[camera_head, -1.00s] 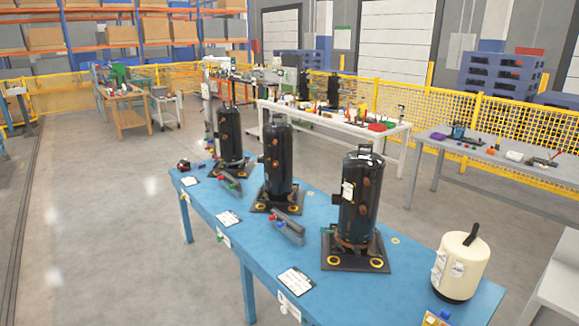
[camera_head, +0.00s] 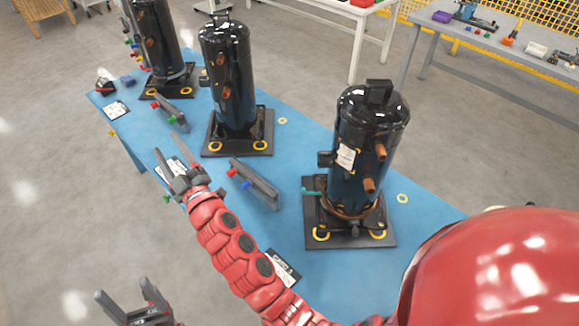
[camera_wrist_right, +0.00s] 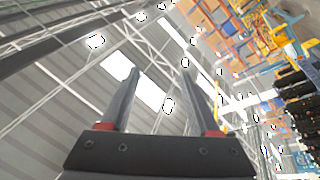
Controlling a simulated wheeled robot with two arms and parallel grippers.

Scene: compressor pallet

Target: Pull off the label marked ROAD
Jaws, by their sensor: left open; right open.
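Three black compressors stand upright on dark base plates on a blue table. The nearest compressor (camera_head: 368,130) carries a white label (camera_head: 346,157) on its side; its print is too small to read, so I cannot tell whether it says ROAD. The middle compressor (camera_head: 228,75) and the far compressor (camera_head: 157,40) stand behind it to the left. My right gripper (camera_head: 167,142) is open and empty over the table's left edge, left of the middle compressor. In the right wrist view its fingers (camera_wrist_right: 160,72) are apart with nothing between. My left gripper (camera_head: 122,288) is open and empty off the table, at bottom left.
Grey tool-like blocks with coloured knobs (camera_head: 254,184) lie on the blue table (camera_head: 300,150). A printed card (camera_head: 117,110) lies at the far left; another (camera_head: 284,268) is partly behind my right arm. A red part of mine covers the lower right. Floor at left is clear.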

